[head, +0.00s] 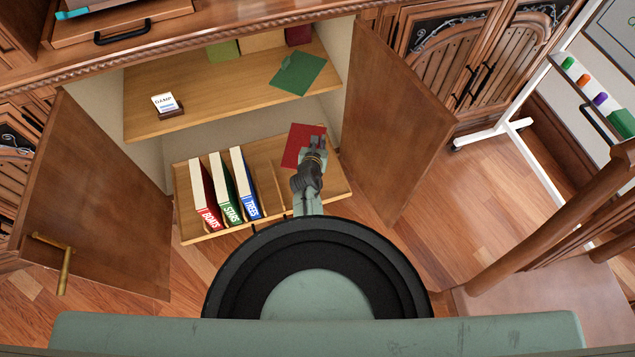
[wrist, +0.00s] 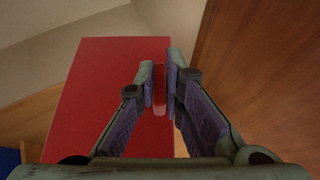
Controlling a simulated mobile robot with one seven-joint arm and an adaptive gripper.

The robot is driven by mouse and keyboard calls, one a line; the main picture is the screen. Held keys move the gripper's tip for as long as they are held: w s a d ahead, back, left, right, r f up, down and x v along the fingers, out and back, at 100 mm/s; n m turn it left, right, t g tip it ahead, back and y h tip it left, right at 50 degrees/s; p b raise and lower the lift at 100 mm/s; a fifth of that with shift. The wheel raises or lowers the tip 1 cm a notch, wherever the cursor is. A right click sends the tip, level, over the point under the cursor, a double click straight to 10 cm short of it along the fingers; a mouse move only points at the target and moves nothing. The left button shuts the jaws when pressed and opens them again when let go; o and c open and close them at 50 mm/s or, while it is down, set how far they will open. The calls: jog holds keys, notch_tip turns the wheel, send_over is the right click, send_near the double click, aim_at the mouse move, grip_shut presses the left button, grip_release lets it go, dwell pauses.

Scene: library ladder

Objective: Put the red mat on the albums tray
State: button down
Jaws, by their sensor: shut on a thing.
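The red mat (head: 297,144) is a flat red sheet over the right, back part of the lower wooden shelf tray (head: 262,176) in the open cabinet. It fills the left middle of the wrist view (wrist: 95,100). My gripper (head: 316,142) is at the mat's right side, its fingers (wrist: 160,82) closed on a red upright piece at the mat's edge. I cannot tell whether the mat touches the wood. The lower tray holds books reading BOATS, STARS and TREES (head: 244,184) on its left. No label reading albums shows.
The upper shelf (head: 220,90) overhangs behind, with a green mat (head: 298,73), a small sign (head: 165,103) and boxes. Open cabinet doors (head: 95,195) (head: 395,125) stand at both sides. Thin dividers (head: 273,187) rise right of the books. A whiteboard stand (head: 515,130) is at the right.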

jog(key=shift+n+y, duration=0.6)
jog(key=f+b, duration=0.3)
jog(key=f, duration=0.2)
jog(key=f+b, duration=0.3)
jog(key=f, duration=0.3)
jog(key=a+f+b, duration=0.1)
jog(key=f+b, duration=0.2)
jog(key=f, duration=0.3)
jog(key=c, duration=1.7)
grip_release()
jog(key=shift+r, duration=0.1)
